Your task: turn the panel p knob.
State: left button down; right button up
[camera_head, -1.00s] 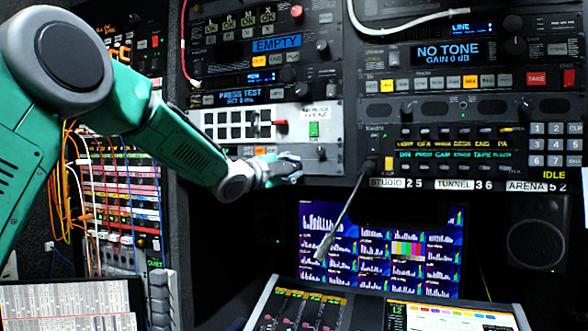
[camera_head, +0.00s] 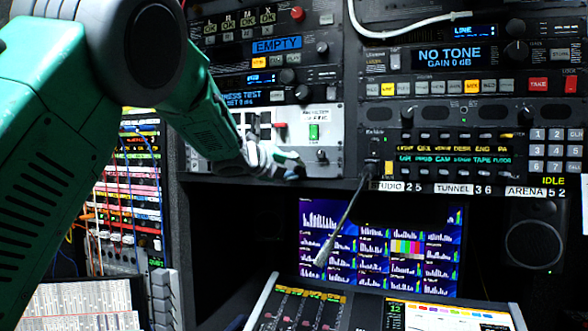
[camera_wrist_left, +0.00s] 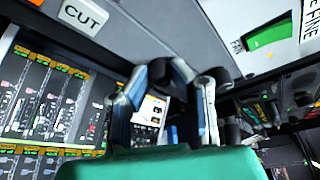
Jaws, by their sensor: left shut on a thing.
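My left arm comes in from the left in the head view, and its gripper (camera_head: 292,160) is at the lower edge of a white panel (camera_head: 328,116). The jaws are shut on a small dark part at the panel, which I take to be the panel p knob; the fingers mostly hide it in the head view. In the left wrist view the two fingers (camera_wrist_left: 168,90) close toward each other, with a dark rounded part at their tips. A green switch (camera_head: 314,131) and another small dark knob (camera_head: 322,155) show just right of the fingers. My right gripper is not in view.
A red lever (camera_head: 280,126) sits above the gripper. Below are a monitor (camera_head: 350,215) and a console (camera_head: 300,308). Cables (camera_head: 110,185) hang at the left. Open space lies under the panel.

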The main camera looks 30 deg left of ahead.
pick_arm(q)
jog(key=shift+d+f, duration=0.1)
jog(key=shift+f, duration=0.2)
dwell(0.4)
jog(key=c, duration=1.4)
grip_release()
jog(key=shift+w, duration=0.25)
jog(key=shift+s+r, duration=0.1)
jog(key=shift+s, duration=0.1)
jog(key=v, duration=1.1)
jog(key=shift+s, duration=0.2)
jog(key=shift+r, duration=0.1)
